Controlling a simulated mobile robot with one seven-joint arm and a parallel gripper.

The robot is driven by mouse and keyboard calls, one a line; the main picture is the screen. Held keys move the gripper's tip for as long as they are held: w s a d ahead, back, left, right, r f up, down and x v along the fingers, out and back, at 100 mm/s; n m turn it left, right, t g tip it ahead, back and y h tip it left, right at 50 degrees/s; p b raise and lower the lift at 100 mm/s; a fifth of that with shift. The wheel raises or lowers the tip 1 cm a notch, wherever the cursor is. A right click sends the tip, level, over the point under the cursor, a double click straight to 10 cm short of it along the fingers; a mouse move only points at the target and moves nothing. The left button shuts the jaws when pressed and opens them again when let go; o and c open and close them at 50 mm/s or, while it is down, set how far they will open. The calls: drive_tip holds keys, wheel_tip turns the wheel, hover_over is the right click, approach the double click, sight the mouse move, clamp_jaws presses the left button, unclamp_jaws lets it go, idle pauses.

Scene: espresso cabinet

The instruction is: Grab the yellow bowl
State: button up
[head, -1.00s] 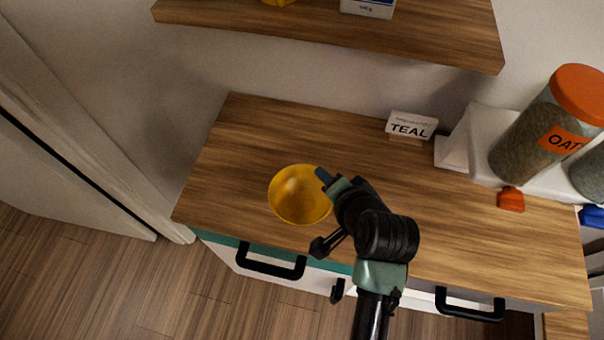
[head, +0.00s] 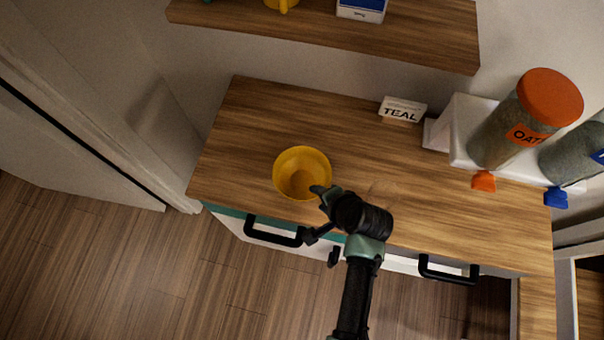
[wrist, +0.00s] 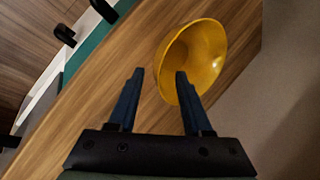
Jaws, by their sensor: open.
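The yellow bowl (head: 300,168) stands upright on the wooden cabinet top, toward its left front. My gripper (head: 315,212) is at the bowl's lower right side in the head view, above the counter's front edge. In the wrist view my gripper (wrist: 157,75) is open, with nothing between its two dark fingers. The bowl (wrist: 205,52) lies ahead and to the right there, and the right fingertip overlaps its near rim. I cannot tell whether that finger touches the rim or is above it.
The wooden counter (head: 250,110) is clear around the bowl. A TEAL sign (head: 402,110) stands at the back. Jars with an orange-lidded oat jar (head: 510,120) sit on a white stand at right. A shelf (head: 330,35) hangs above; black drawer handles (head: 273,236) stick out in front.

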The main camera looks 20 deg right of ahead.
sight(314, 195)
drive_tip(key=shift+p+x, duration=0.4)
drive_tip(key=shift+x, duration=2.45)
drive_tip(key=shift+d, duration=0.1)
clamp_jaws()
